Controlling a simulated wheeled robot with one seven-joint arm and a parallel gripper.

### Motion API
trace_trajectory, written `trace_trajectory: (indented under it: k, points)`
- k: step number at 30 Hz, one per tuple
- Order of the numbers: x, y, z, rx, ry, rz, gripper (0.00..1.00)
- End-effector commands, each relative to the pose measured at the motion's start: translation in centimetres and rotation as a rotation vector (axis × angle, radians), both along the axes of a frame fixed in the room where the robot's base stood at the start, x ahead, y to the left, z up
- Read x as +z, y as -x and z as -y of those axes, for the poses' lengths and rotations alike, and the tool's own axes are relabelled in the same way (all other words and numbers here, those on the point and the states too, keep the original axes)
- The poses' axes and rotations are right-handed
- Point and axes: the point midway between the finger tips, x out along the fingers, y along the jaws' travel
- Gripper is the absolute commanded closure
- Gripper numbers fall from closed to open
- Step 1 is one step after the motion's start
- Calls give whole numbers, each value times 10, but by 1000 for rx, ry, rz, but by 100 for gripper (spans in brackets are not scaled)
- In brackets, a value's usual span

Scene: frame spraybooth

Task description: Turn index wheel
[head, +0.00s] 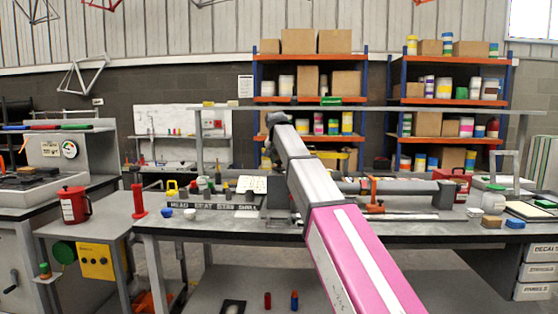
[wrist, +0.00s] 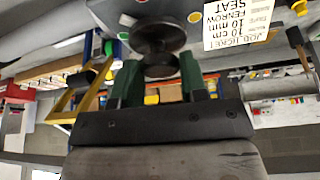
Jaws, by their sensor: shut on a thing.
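The wrist picture is upside down. A grey round plate with coloured dots (wrist: 205,42), which looks like the index wheel, fills the top of the wrist view. A dark round knob (wrist: 155,38) stands out from its middle. My gripper (wrist: 160,66) has its two green fingers on either side of the knob's lower part and is shut on it. In the head view my grey and pink arm reaches over the workbench and hides the wheel and my gripper, so how far the wheel is turned cannot be told there.
A white job ticket (wrist: 237,24) reading "SEAT" is beside the wheel. The workbench (head: 330,233) carries a strip labelled HEAD, SEAT, STAY, SHELL (head: 213,206) and a grey tube (head: 400,187). A red can (head: 74,205) is on the left table. Loaded shelves (head: 310,99) stand behind.

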Motion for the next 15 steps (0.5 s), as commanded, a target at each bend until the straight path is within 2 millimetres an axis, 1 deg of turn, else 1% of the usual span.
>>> trace_trajectory:
  k: [8, 15]
  points:
    - [0, 0, 2, 124, -1, 0, 84]
    - [0, 0, 3, 329, -1, 0, 84]
